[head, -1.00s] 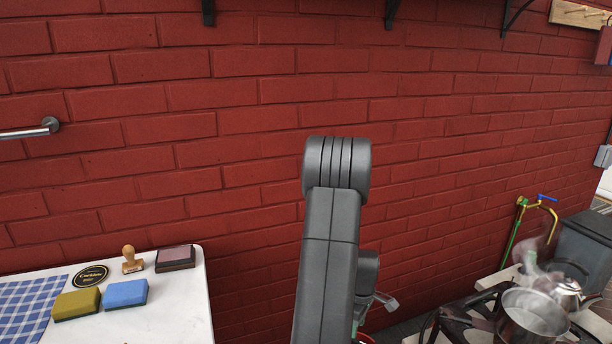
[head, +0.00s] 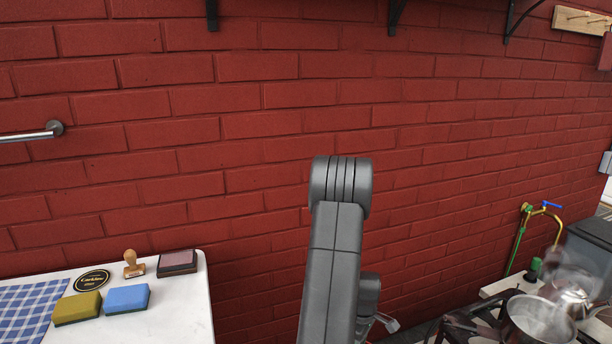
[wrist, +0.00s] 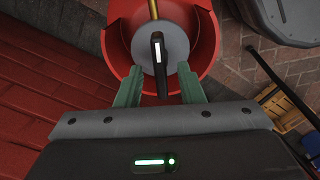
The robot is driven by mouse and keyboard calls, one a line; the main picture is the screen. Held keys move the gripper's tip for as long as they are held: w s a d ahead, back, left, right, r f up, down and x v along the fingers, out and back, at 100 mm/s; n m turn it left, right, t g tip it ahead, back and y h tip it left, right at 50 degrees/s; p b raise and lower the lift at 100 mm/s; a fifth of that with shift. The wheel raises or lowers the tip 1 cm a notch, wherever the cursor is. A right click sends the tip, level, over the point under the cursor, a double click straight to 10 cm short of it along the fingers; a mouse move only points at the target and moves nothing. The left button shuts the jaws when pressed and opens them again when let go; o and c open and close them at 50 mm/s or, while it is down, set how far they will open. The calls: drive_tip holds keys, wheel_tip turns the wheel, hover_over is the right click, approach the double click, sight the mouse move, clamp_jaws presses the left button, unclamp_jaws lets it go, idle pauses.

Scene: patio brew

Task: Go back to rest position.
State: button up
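My gripper (wrist: 160,90) shows in the wrist view with its two green fingers spread apart. A dark upright piece with a white stripe (wrist: 158,52) stands between and beyond the fingers, with gaps on both sides, so nothing is gripped. Behind it is a round red container (wrist: 205,72) with a grey disc (wrist: 175,47) and a brass rod (wrist: 153,10) inside. I cannot tell whether the dark piece touches the disc. In the head view my arm rises in the middle, and my gripper is hidden.
A white table (head: 180,318) at left holds a yellow-green sponge (head: 78,307), a blue sponge (head: 127,298), a stamp (head: 134,263) and an ink pad (head: 178,262). A steaming metal pot (head: 540,322) and kettle (head: 575,295) stand at right. A red brick wall (head: 250,180) is behind.

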wheel_tip(320, 180, up, 13)
drive_tip(key=p, duration=0.2)
wheel_tip(320, 180, down, 13)
drive_tip(key=shift+s+f+b, duration=0.1)
drive_tip(key=shift+f+b, duration=0.1)
drive_tip(key=shift+b, duration=0.95)
drive_tip(key=shift+f, duration=0.2)
drive_tip(key=shift+r+m+p, duration=0.15)
drive_tip(key=shift+m+p, duration=0.25)
drive_tip(key=shift+m, duration=0.6)
drive_tip(key=m+p, duration=0.1)
drive_tip(key=m, duration=0.3)
drive_tip(key=shift+m+p, duration=1)
drive_tip(key=shift+m, duration=0.9)
